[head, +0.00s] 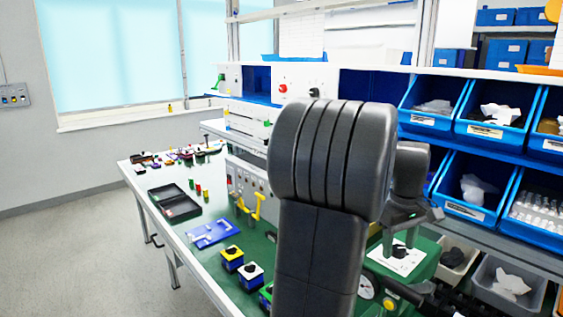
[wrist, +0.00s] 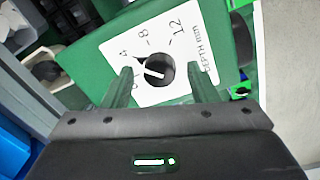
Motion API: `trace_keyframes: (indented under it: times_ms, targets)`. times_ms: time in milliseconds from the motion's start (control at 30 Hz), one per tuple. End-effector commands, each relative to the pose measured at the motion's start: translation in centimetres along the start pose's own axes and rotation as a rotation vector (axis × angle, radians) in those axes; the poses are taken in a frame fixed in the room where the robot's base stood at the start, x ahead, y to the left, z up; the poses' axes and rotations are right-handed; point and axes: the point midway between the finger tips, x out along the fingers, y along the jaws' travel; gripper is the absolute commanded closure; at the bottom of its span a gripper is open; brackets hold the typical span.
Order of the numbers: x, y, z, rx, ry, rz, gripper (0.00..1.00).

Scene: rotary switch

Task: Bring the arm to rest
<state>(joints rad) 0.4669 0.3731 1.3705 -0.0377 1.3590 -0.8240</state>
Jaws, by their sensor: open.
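The rotary switch is a black knob (wrist: 160,70) with a white line, on a white dial plate (wrist: 185,88) marked with depth numbers in mm. The knob's pointed side looks turned toward the 4. The plate sits on a green box (wrist: 92,72). I cannot tell the height gap. My arm hides part of the bench in the head view.
Blue bins (head: 483,140) fill the rack at the right. Grey bins (head: 508,287) stand below it. A control panel with yellow levers (head: 252,205), a blue plate (head: 212,233), a black tray (head: 175,203) and small boxes (head: 232,258) stand on the green bench. The floor at left is clear.

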Motion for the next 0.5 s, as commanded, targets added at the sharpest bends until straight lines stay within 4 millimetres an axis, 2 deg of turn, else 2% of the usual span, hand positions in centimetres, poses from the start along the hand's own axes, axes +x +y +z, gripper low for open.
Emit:
trace_keyframes:
  times_ms: [167,500]
  targets:
    - [0.2,0.0,0.0,-0.134,0.009,0.003,0.47]
    - [-6.8,0.0,0.0,-0.147,0.012,0.005,0.47]
